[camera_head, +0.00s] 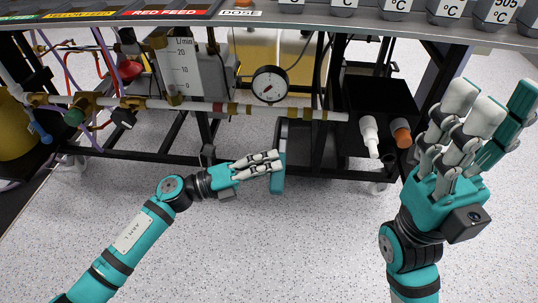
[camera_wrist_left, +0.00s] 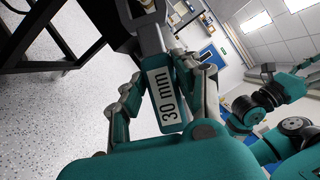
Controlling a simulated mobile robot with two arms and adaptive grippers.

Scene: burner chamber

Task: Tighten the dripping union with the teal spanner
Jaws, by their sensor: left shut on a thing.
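In the left wrist view, the spanner (camera_wrist_left: 167,98) shows a "30 mm" label between my left fingers (camera_wrist_left: 165,85). Its head is up by the pipework; I cannot tell whether the jaws sit around a fitting. Several fittings are on the pipe, and I see no drip that marks one as the union. My right gripper (camera_head: 480,125) is open and empty at the right, fingers pointing up.
A flow meter (camera_head: 181,66) is further left. Black frame bars surround the pipe. The floor in front is clear.

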